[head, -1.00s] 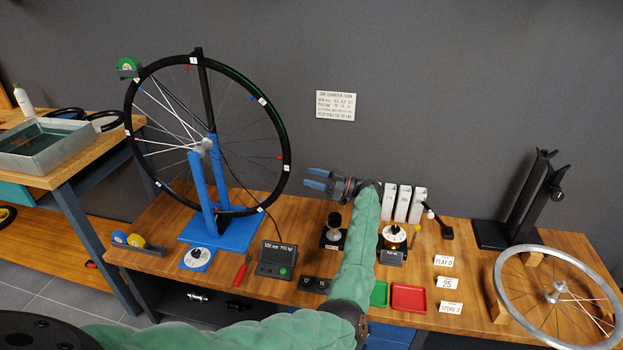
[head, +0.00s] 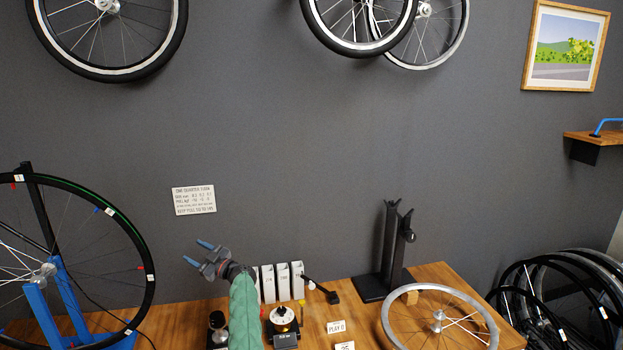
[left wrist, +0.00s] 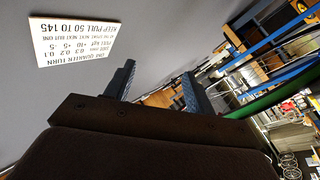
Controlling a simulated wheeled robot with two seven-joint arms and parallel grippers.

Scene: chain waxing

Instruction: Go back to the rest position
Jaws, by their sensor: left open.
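My left gripper (head: 207,256) is raised in front of the grey wall, above the back of the workbench. Its blue-tipped fingers are apart with nothing between them. In the left wrist view the two dark fingers (left wrist: 158,88) also stand apart and empty. My green-sleeved left arm reaches up to it from the bottom of the head view. My right gripper is not in view.
The wooden workbench (head: 355,291) holds a wheel on a blue stand (head: 45,315) at left, white boxes (head: 283,282), a black stand (head: 385,275) and a bare rim (head: 393,335). A printed sign (head: 194,200) hangs behind. Wheels (head: 565,300) lean at the lower right.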

